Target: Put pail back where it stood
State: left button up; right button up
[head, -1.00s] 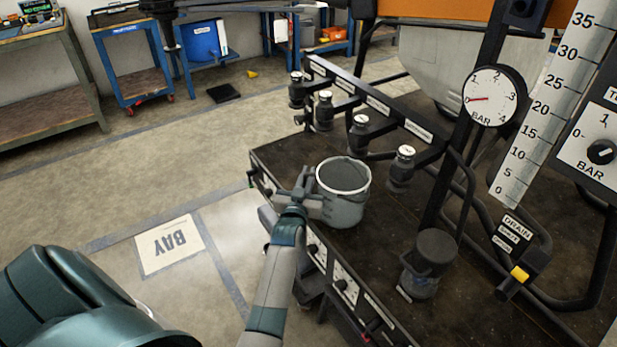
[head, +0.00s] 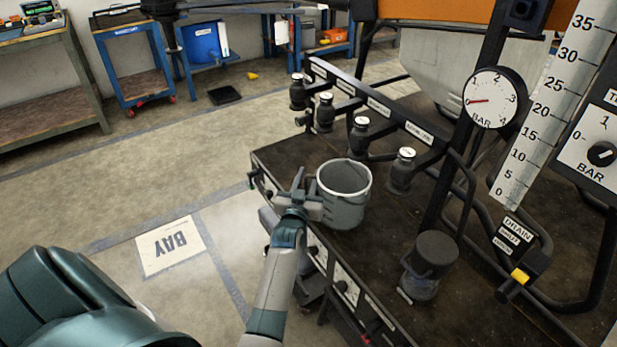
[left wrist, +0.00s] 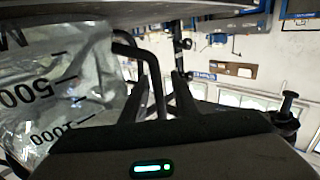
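The pail (head: 343,192) is a grey, open-topped bucket near the left edge of the dark bench top (head: 385,265). It looks upright. My left gripper (head: 306,200) is close beside its left side. My right gripper is not in view.
Several black nozzle bodies (head: 361,137) line a rail behind the pail. A dark-lidded jar (head: 428,265) stands at the front right of the bench. A pressure gauge (head: 492,98) and a graduated scale (head: 555,105) rise at the right.

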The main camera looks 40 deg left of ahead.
pick_arm(q)
jog(key=v, duration=1.1)
jog(key=shift+s+d, duration=0.15)
jog(key=shift+s, duration=0.15)
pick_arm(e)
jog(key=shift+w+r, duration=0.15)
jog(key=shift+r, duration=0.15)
pick_arm(q)
jog(key=shift+f, duration=0.1)
